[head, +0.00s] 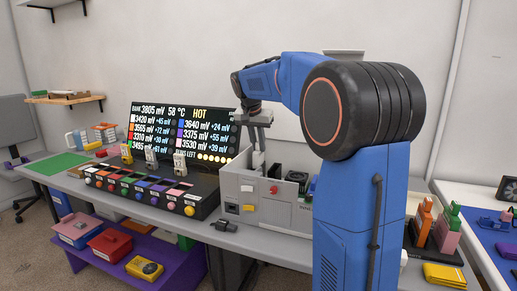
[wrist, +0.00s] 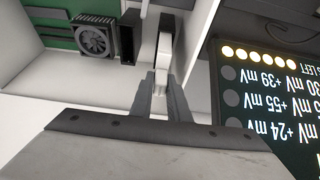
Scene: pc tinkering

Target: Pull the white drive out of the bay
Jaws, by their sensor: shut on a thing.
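The white drive (wrist: 164,48) stands between the fingertips of my gripper (wrist: 161,82) in the wrist view. The fingers are shut on its near end. In the head view my gripper (head: 257,140) points down over the grey PC case (head: 250,187), at its left part. A pale piece, likely the drive, shows below the fingers there. The bay is mostly hidden by the drive, the fingers and the case wall, so I cannot tell how deep the drive sits.
Inside the case are a fan (wrist: 94,40), a black upright block (wrist: 129,36) and a green board (wrist: 58,40). A display (head: 185,130) stands close behind and left of the case. A black console (head: 150,190) with coloured buttons lies to the left.

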